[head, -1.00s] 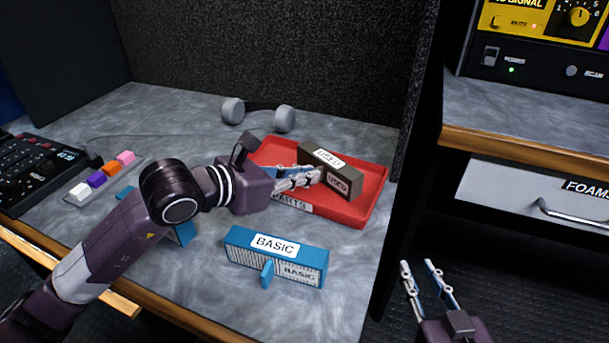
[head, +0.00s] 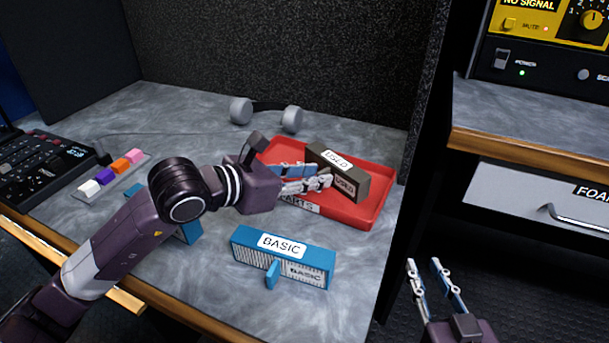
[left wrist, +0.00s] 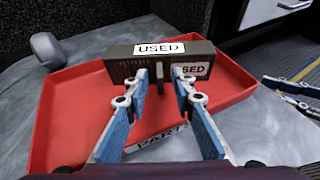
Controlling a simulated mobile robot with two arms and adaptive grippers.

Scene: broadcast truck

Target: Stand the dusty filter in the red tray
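The dusty filter, a dark brown-grey block with white USED labels (head: 322,157), stands upright inside the red tray (head: 368,212), towards its back right. It also shows in the left wrist view (left wrist: 122,68), with a dark tab on its near face (left wrist: 160,77). My left gripper (left wrist: 160,80) is at that face, its fingers apart on either side of the tab with small gaps visible. It also shows in the head view (head: 318,172), over the tray. My right gripper (head: 424,264) is open and empty, low at the right, off the desk.
A blue BASIC filter (head: 265,256) stands on the desk in front of the tray. Another blue object (head: 189,233) is partly hidden behind my left arm. Headphones (head: 242,110) lie behind the tray. A dark partition (head: 427,130) stands close to the tray's right.

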